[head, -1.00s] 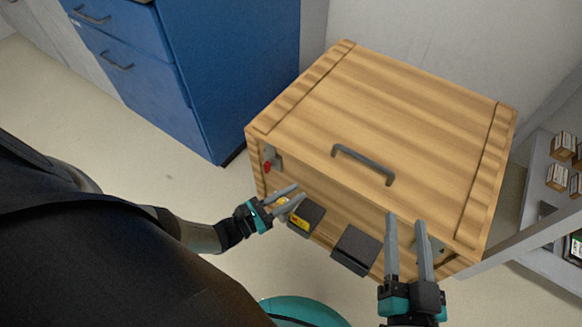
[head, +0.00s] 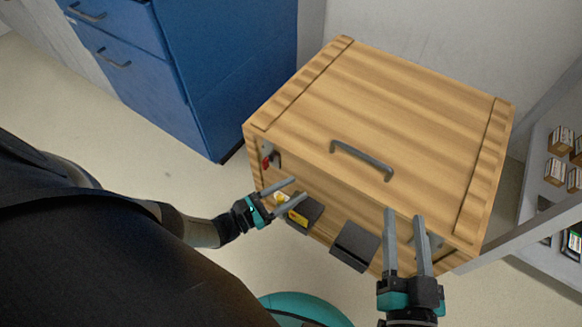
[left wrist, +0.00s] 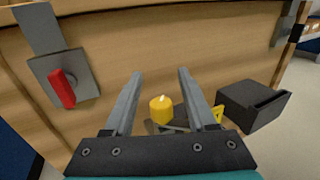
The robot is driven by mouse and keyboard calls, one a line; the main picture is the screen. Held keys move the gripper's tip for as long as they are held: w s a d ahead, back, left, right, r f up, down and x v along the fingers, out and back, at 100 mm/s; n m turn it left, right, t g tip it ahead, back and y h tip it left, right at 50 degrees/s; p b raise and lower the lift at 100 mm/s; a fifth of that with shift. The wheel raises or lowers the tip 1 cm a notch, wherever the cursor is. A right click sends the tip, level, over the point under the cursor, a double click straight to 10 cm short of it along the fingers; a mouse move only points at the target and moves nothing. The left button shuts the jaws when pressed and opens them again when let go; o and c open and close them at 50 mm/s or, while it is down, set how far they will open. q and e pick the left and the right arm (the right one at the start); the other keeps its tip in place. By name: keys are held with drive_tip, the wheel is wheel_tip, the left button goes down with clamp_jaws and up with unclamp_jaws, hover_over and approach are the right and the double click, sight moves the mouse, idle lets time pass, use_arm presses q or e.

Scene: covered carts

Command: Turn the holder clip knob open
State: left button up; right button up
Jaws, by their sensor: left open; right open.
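A yellow round knob (head: 280,198) with a pale mark on top sits low on the front of the wooden cart. It shows more clearly in the left wrist view (left wrist: 160,109), between the two finger lines. My left gripper (head: 299,188) is open and empty, its fingers pointing at the cart front beside the knob. I cannot tell whether a finger touches it. A dark holder box (head: 305,214) with a yellow label is right of the knob. My right gripper (head: 404,214) is open and empty at the right of the cart front, away from the knob.
The covered wooden cart (head: 390,120) has a grey lid handle (head: 362,160). A red lever (head: 268,161) on a grey plate is at its left front. A second dark box (head: 355,246) is in front. A blue cabinet (head: 225,75) stands left; shelves (head: 545,180) stand right.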

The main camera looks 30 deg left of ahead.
use_arm(q)
drive_tip(key=shift+s, duration=0.1)
drive_tip(key=v, duration=1.5)
drive_tip(key=shift+f, duration=0.1)
